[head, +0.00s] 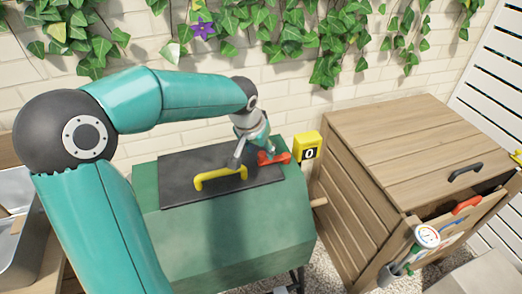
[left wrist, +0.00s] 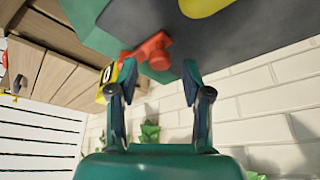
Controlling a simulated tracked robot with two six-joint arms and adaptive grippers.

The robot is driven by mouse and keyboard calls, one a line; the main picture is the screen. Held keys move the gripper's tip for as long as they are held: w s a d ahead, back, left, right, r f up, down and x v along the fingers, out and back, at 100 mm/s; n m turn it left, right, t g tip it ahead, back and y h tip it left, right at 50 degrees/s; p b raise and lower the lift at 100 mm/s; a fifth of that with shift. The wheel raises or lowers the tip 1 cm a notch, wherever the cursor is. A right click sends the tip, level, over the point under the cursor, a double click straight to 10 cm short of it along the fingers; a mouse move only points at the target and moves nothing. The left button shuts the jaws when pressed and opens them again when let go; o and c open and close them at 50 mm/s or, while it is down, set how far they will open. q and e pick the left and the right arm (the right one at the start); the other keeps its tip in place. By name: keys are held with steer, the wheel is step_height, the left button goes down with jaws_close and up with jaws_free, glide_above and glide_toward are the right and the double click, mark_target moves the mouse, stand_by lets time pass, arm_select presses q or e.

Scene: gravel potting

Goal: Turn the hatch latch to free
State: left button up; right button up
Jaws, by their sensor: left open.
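The red hatch latch (head: 274,158) sits at the right edge of the dark hatch (head: 185,172), on top of the green drum (head: 225,230). A yellow handle (head: 220,177) stands on the hatch. My left gripper (head: 251,156) is open over the hatch's right end, close to the latch and partly covering it. In the left wrist view, the red latch (left wrist: 148,50) shows beyond and between the two spread fingertips (left wrist: 159,73), with nothing held. I cannot tell whether a finger touches it. My right gripper is not in view.
A yellow counter box (head: 307,147) reading 0 stands just right of the latch. A brick wall with ivy (head: 310,40) is behind. A metal basin (head: 18,235) is at left.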

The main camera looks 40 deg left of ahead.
arm_select(q)
steer(key=shift+x, duration=0.85)
steer(key=shift+c, duration=0.2)
jaws_close()
